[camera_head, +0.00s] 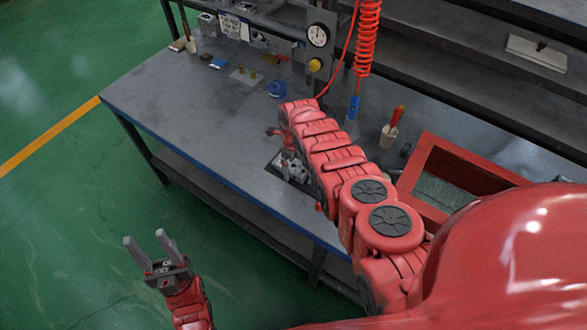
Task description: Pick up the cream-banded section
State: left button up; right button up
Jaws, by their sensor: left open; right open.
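I cannot make out a cream-banded section in the head view. A grey metal valve block (293,168) sits on a dark plate on the workbench, partly hidden by my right arm. My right gripper (288,150) is at the end of that arm, low over the block and mostly hidden; I cannot tell whether it touches the block. My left gripper (146,238) is open and empty, fingers pointing up, over the green floor in front of the bench and apart from it.
The grey workbench (190,110) has clear room at its left and middle. A red open crate (425,165) is at right.

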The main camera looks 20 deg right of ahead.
grip_shut()
dwell(0.3)
jog(key=shift+w+d+r, duration=0.15)
